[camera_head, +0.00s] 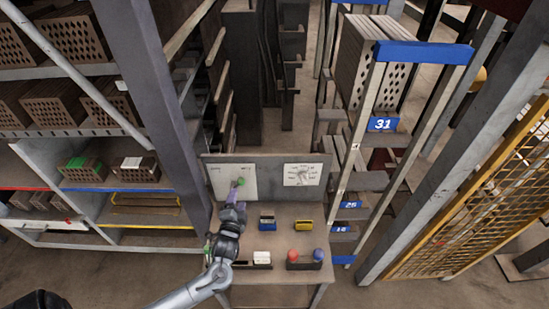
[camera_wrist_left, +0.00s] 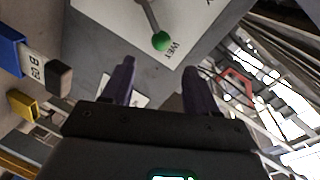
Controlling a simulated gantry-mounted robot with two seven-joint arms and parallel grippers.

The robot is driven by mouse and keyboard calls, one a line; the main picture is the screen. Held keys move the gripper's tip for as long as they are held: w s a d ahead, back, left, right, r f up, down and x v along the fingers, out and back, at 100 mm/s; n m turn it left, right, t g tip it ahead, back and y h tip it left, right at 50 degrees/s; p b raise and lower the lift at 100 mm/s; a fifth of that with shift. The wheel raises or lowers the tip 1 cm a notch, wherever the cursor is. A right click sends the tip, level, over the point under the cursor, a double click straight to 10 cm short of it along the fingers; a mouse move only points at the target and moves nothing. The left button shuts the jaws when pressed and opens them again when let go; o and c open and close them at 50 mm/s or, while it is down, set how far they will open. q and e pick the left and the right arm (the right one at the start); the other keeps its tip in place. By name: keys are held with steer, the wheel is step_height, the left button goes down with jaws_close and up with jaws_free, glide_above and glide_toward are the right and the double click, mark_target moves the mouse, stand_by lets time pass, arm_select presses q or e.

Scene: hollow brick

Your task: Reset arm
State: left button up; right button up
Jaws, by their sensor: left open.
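My left gripper (camera_head: 236,192) is in front of the left white panel (camera_head: 220,182) on the back board of the small table in the head view. In the left wrist view its two dark fingers (camera_wrist_left: 156,85) are apart with nothing between them. A green ball (camera_wrist_left: 160,41) on the end of a grey lever lies just beyond the fingertips, in front of a white panel marked "WET". The ball also shows in the head view (camera_head: 240,181). I cannot tell whether a finger touches it. My right gripper is not in view.
The table (camera_head: 285,223) holds a blue item (camera_head: 267,222), a yellow item (camera_head: 304,225), and a dark tray (camera_head: 304,262) with red and blue balls. A dial panel (camera_head: 303,174) is right of the white panel. Brick shelves stand left; a rack marked 31 (camera_head: 382,124) stands right.

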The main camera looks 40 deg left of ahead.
arm_select(q)
steer(key=s+d+n+g+h, duration=0.1)
steer(key=s+d+g+h, duration=0.2)
steer(key=d, duration=0.5)
steer(key=s+d+h, duration=0.4)
steer(key=s+d, duration=0.1)
steer(key=d, duration=0.2)
steer(key=s+d+n+g+h, duration=0.1)
steer(key=s+d+g+h, duration=0.2)
steer(key=d, duration=0.5)
steer(key=s+d+r+n+g, duration=0.2)
steer(key=s+d+r+g, duration=0.1)
steer(key=s, duration=0.5)
step_height(320, 180, up, 12)
steer(key=p, duration=1.2)
steer(key=shift+a, duration=0.2)
